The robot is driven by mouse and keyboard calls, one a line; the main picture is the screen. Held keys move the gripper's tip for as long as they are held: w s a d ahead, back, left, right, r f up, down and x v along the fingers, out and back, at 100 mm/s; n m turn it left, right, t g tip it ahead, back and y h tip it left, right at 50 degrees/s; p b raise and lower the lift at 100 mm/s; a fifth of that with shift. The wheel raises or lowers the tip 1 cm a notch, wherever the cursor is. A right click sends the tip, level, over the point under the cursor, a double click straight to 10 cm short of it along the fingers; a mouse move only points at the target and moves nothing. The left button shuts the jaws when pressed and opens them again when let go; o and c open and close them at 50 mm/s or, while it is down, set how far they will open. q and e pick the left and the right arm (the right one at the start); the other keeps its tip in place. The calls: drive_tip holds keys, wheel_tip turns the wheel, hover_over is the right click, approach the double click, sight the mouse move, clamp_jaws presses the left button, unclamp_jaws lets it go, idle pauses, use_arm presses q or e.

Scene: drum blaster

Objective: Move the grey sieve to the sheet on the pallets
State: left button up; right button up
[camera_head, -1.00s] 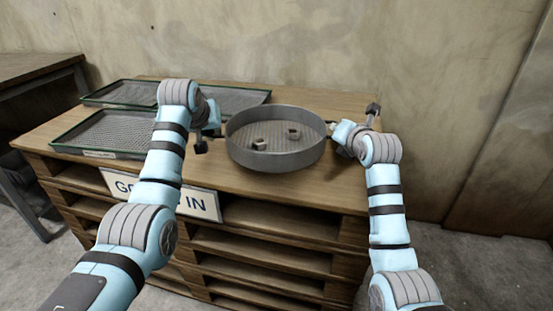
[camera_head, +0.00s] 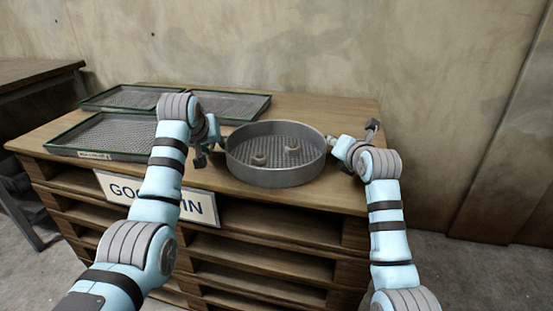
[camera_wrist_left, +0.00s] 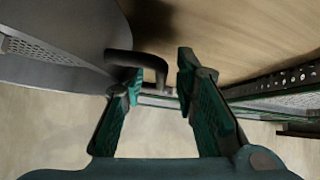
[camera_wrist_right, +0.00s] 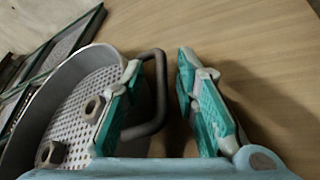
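The grey sieve (camera_head: 276,178), a round pan with a perforated floor, appears to rest on the wooden sheet (camera_head: 345,190) on top of the pallets (camera_head: 270,243). My left gripper (camera_head: 212,148) is at its left side. In the left wrist view the fingers (camera_wrist_left: 160,75) are apart, with the sieve's dark handle (camera_wrist_left: 135,56) reaching between them. My right gripper (camera_head: 345,150) is at its right side. In the right wrist view its fingers (camera_wrist_right: 160,70) are apart on either side of the other handle (camera_wrist_right: 159,105).
Two small nut-like pieces (camera_head: 291,148) (camera_head: 259,159) lie in the sieve. Green-rimmed mesh trays (camera_head: 100,155) (camera_head: 262,103) cover the sheet's left and back. A sign (camera_head: 205,206) hangs on the front. The sheet's right corner is clear. A wall stands behind.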

drive_tip(key=shift+s+r, duration=0.1)
drive_tip(key=shift+s, duration=0.2)
drive_tip(key=v, duration=1.1)
drive_tip(key=shift+s, duration=0.3)
use_arm(q)
drive_tip(key=v, duration=1.1)
drive_tip(key=shift+s, duration=0.2)
drive_tip(key=shift+r, duration=0.1)
